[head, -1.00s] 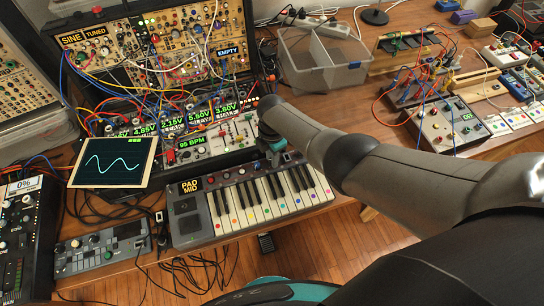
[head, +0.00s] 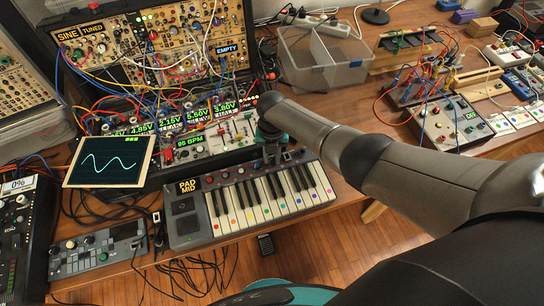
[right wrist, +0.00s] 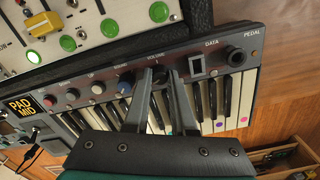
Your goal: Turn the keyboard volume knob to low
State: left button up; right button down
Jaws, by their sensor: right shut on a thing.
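The keyboard (head: 183,226) lies near the table's front edge in the head view, with a row of knobs along its back panel and a small display reading PAD MID (head: 187,186). In the right wrist view the volume knob (right wrist: 158,75), small and dark under the VOLUME label, sits between the fingers of my right gripper (right wrist: 157,80). Those fingers are shut on it. In the head view the right gripper (head: 272,157) points down at the back panel, and its wrist hides part of the area. The knob's pointer cannot be read. My left gripper is not in view.
A modular synth with many patch cables (head: 180,45) and a slider panel (head: 232,132) stand close behind the keyboard. A tilted screen (head: 108,162) and a small controller (head: 98,250) are at left. A blue knob (right wrist: 124,82) sits beside the held one.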

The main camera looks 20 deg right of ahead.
aim_at(272, 159)
jog(key=shift+d+n+b, duration=0.1)
jog(key=shift+n+b, duration=0.4)
jog(key=shift+n, duration=1.5)
jog(key=c, duration=1)
grip_release()
jog(key=shift+r, duration=0.1)
notch_tip(272, 159, up, 15)
jog(key=p, duration=0.3)
